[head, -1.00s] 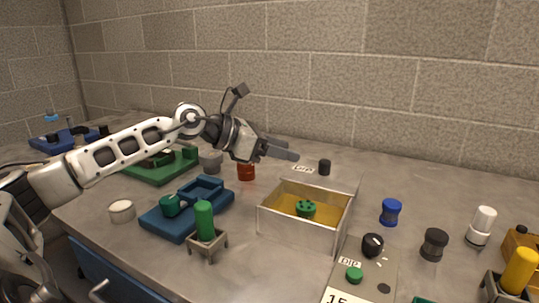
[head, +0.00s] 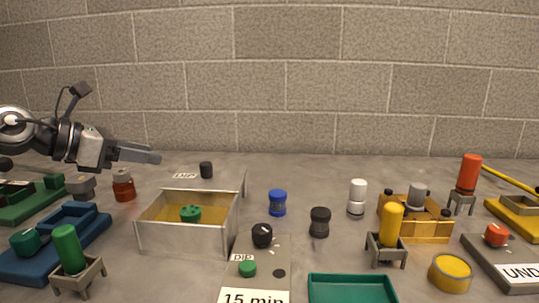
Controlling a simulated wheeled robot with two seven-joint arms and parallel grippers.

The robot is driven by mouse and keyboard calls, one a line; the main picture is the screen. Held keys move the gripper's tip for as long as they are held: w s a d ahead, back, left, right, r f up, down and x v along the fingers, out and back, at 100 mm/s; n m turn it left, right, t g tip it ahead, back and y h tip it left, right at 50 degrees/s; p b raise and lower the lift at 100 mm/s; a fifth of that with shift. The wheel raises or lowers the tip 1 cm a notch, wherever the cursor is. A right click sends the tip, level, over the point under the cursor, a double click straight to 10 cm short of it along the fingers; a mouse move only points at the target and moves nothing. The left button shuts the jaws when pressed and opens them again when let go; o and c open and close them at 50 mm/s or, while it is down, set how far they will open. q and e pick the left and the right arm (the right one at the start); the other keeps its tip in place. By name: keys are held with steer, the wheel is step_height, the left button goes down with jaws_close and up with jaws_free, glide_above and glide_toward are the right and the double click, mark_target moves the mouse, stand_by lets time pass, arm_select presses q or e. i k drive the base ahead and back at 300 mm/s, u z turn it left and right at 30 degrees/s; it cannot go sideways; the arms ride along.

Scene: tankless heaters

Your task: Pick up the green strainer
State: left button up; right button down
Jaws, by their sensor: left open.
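The green strainer (head: 190,214) looks to be the small green piece with dark holes. It sits in the yellow contents of an open metal box (head: 190,240) left of the middle in the head view. My left gripper (head: 158,158) is above and behind the box's left side, apart from the strainer, pointing right. Its fingers are seen edge-on and hold nothing that I can see. My right gripper is not in view.
A red-brown jar (head: 123,186) stands left of the box. A green cylinder on a stand (head: 68,250) is at front left. A timer plate (head: 255,275), a blue jar (head: 278,203) and a green tray (head: 352,290) lie to the right.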

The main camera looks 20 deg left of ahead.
mark_target(192, 222)
steer(key=k, duration=1)
